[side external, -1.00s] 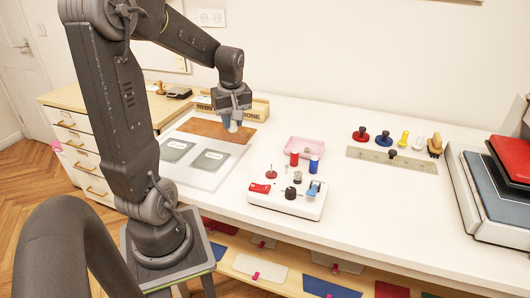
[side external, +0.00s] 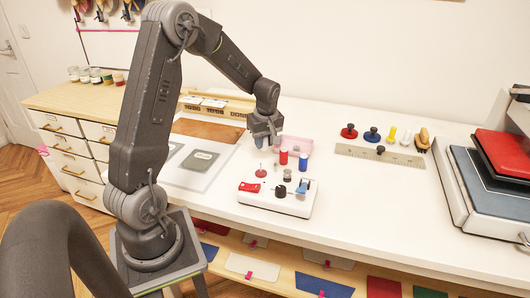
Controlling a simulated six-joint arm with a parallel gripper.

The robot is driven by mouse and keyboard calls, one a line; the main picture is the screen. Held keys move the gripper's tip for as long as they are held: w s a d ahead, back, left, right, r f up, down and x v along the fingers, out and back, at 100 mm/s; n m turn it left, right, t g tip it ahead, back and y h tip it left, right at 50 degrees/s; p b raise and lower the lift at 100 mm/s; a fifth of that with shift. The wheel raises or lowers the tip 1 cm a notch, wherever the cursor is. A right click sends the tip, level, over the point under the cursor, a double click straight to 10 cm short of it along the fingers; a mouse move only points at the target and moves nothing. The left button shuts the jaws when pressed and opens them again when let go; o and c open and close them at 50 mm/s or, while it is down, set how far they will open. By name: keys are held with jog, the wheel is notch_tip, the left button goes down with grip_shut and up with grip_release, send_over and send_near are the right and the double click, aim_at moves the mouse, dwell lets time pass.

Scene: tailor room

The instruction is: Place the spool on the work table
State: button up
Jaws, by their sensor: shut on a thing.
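My gripper (side external: 267,145) is over the white work table (side external: 350,215), just behind the white sewing device and to the left of the pink tray. Its bluish fingers are shut on a small pale spool, mostly hidden between them. I cannot tell how far the spool is above the table. A red spool (side external: 283,157) and a blue spool (side external: 303,161) stand upright close to the right of my gripper, by the pink tray (side external: 297,144). A small grey piece (side external: 287,175) stands in front of them.
The white device (side external: 275,203) with red, black and blue parts is in front. A translucent mat (side external: 215,176) with grey cards lies left. A ruler (side external: 378,156) and several coloured knobs lie right; a press (side external: 490,190) stands far right. The front right table is clear.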

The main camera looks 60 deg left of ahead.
aim_at(264, 160)
jog(key=shift+w+d+f, duration=0.15)
jog(key=shift+w+f, duration=0.05)
jog(key=shift+f, duration=1.9)
jog(key=shift+f, duration=0.1)
jog(key=o, duration=0.9)
